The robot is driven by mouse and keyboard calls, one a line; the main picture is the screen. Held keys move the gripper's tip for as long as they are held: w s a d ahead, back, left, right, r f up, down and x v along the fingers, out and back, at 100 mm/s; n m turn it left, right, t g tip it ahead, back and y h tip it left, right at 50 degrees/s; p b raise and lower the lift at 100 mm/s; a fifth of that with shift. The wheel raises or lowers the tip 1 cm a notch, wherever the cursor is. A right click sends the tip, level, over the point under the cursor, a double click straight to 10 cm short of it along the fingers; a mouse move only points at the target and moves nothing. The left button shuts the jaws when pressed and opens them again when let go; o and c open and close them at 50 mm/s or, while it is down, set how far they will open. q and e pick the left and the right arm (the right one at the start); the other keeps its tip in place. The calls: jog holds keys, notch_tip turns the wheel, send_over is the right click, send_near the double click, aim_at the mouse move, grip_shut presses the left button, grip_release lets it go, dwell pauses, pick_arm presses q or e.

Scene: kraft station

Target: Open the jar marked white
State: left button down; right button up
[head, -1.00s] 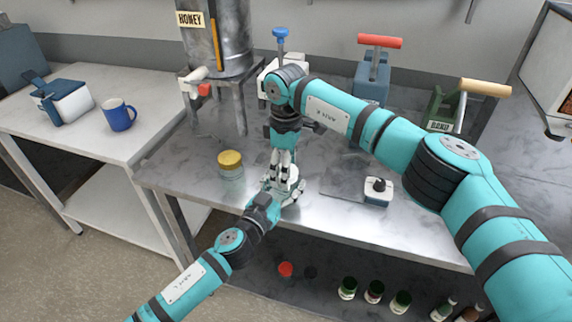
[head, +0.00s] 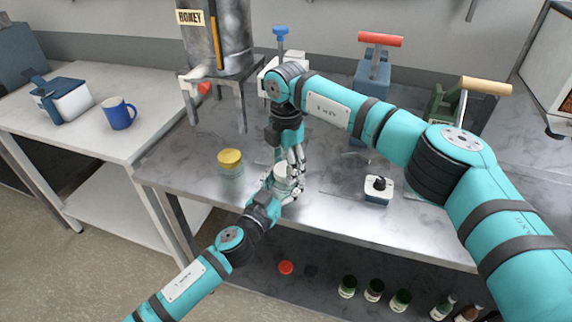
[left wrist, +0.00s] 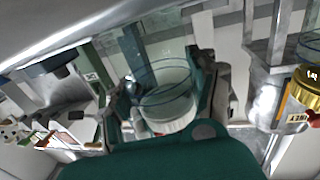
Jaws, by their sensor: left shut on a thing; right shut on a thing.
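The white-lidded glass jar (head: 284,183) is between my two grippers near the front edge of the metal table. My left gripper (head: 281,190) is shut on its glass body from the front left. In the left wrist view, the clear glass (left wrist: 165,88) lies between the left fingers, with the white lid (left wrist: 172,125) lower in the picture. My right gripper (head: 288,165) comes down from above and is shut on the white lid. The fingers partly hide the jar, so I cannot tell whether the lid is loose.
A yellow-lidded jar (head: 230,162) stands left of the grippers. A small white device with a black knob (head: 378,190) sits to the right. The honey tank (head: 220,40) is behind. A blue mug (head: 119,113) stands on the left table. Small bottles are on the lower shelf.

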jog(key=n, duration=1.4)
jog(key=shift+w, duration=0.1)
jog(key=n, duration=0.7)
jog(key=shift+r, duration=0.1)
jog(key=n, duration=0.6)
jog(key=shift+n, duration=0.4)
jog(key=n, duration=1.5)
jog(key=shift+r, duration=0.25)
